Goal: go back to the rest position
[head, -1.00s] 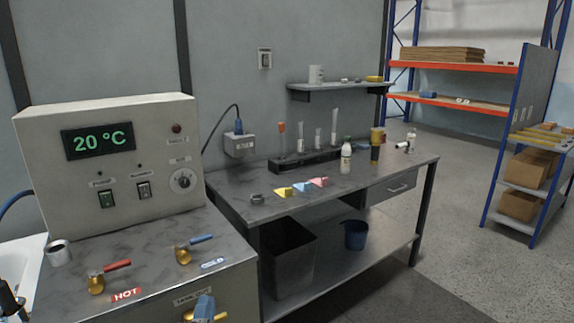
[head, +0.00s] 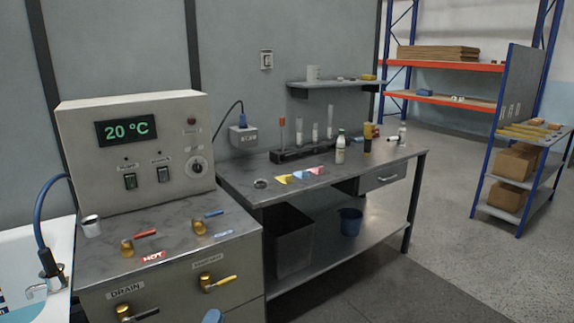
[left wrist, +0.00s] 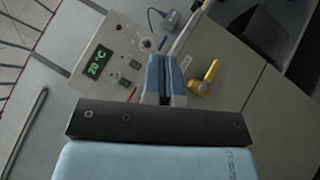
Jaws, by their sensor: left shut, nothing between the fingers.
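My left gripper (head: 213,316) shows only as a small blue tip at the bottom edge of the head view. In the left wrist view its two blue fingers (left wrist: 166,80) are shut together with nothing between them. A yellow-handled valve (head: 215,283) on the cabinet front sits just above the gripper in the head view. In the left wrist view the yellow valve (left wrist: 205,78) is right of the fingers, with a visible gap. My right gripper is not in view.
A control box (head: 135,150) reading 20 °C stands on the cabinet, with red and blue levers before it. A second valve (head: 135,312) is marked DRAIN. A white tub (head: 30,265) is at left. A workbench (head: 340,183) stands at right; open floor lies beyond.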

